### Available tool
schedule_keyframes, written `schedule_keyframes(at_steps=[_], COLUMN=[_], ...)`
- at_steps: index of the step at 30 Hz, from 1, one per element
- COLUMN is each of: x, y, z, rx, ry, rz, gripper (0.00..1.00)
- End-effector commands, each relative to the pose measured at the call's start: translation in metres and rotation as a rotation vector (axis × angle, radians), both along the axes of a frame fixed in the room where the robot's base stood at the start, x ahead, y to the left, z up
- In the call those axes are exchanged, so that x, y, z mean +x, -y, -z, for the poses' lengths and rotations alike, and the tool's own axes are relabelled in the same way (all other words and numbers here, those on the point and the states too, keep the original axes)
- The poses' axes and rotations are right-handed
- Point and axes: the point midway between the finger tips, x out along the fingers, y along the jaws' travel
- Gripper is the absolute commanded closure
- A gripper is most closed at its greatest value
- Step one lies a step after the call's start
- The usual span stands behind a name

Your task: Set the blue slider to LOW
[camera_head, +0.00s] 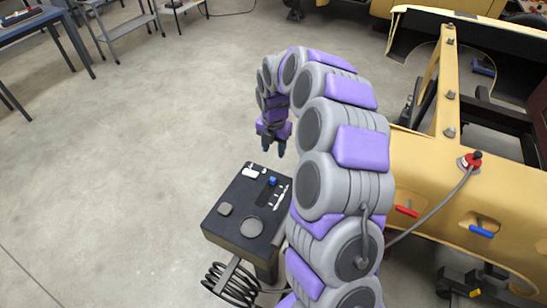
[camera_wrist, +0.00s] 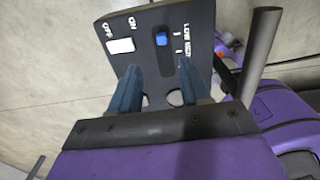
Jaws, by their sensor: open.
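The blue slider (camera_head: 272,181) sits in a dark slot on the top of a dark control box (camera_head: 233,228). Labels beside the slot read LOW and, less clearly, MED; the rest is hidden by a finger. I cannot tell which mark it is set to. My gripper (camera_head: 273,151) is above the box, pointing down, apart from the slider. Its two fingers (camera_wrist: 159,66) are open and empty, below the slider in the wrist view.
A white OFF/ON switch (camera_wrist: 121,46) is left of the slider. A yellow machine body (camera_head: 440,185) stands right.

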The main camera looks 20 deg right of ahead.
Motion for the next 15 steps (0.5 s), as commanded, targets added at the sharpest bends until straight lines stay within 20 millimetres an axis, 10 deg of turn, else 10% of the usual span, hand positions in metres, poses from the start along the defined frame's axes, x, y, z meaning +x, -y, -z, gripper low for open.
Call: schedule_keyframes(at_steps=[15], x=[0.0], y=[0.0], z=[-0.027], rx=[0.0], ry=[-0.001], rz=[0.0], gripper=[0.53])
